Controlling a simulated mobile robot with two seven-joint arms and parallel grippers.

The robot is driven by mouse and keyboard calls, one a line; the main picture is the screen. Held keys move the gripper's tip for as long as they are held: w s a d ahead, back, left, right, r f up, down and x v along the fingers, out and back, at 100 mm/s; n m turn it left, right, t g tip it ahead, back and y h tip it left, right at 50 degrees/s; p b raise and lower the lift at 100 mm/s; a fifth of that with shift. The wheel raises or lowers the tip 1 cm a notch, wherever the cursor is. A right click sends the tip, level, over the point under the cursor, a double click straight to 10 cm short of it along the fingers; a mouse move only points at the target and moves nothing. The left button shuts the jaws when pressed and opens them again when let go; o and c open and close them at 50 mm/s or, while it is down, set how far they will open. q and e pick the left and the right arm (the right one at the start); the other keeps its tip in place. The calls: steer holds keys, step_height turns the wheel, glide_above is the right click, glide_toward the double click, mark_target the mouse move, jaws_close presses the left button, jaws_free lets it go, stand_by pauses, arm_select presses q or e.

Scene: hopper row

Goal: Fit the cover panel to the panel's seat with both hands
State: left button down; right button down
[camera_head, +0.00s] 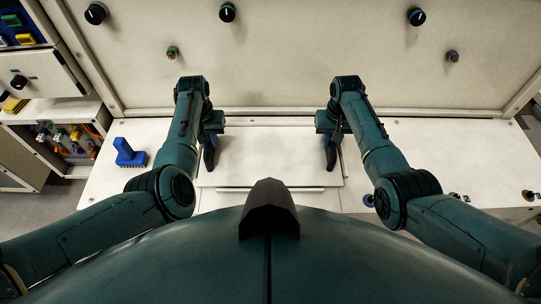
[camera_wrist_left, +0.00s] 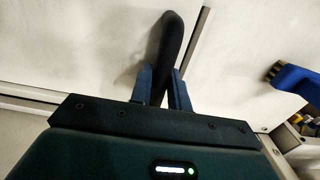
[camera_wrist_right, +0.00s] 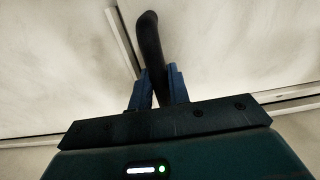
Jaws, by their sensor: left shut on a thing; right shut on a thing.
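The cover panel (camera_head: 270,155) is a pale flat plate with two upright-looking black handles, in the middle of the white worktop in the head view. My left gripper (camera_head: 212,138) is shut on the left black handle (camera_head: 209,159); this handle also shows between the blue fingers in the left wrist view (camera_wrist_left: 170,45). My right gripper (camera_head: 331,138) is shut on the right black handle (camera_head: 330,159), which also shows in the right wrist view (camera_wrist_right: 150,45). The panel's seat cannot be clearly told apart; the panel hides what lies under it. Whether the panel is raised cannot be told.
A blue brush (camera_head: 128,153) lies on the worktop (camera_head: 101,185) left of the panel. A tall pale wall with knobs (camera_head: 227,12) stands behind. An open cabinet (camera_head: 68,142) with cables is at the left.

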arm_select(q)
steer(key=shift+f, duration=0.15)
arm_select(e)
steer(key=shift+f, duration=0.15)
arm_select(q)
steer(key=c, duration=1.3)
jaws_free()
arm_select(e)
steer(key=c, duration=1.3)
jaws_free()
arm_select(q)
step_height(320, 180, up, 12)
arm_select(e)
step_height(320, 180, up, 12)
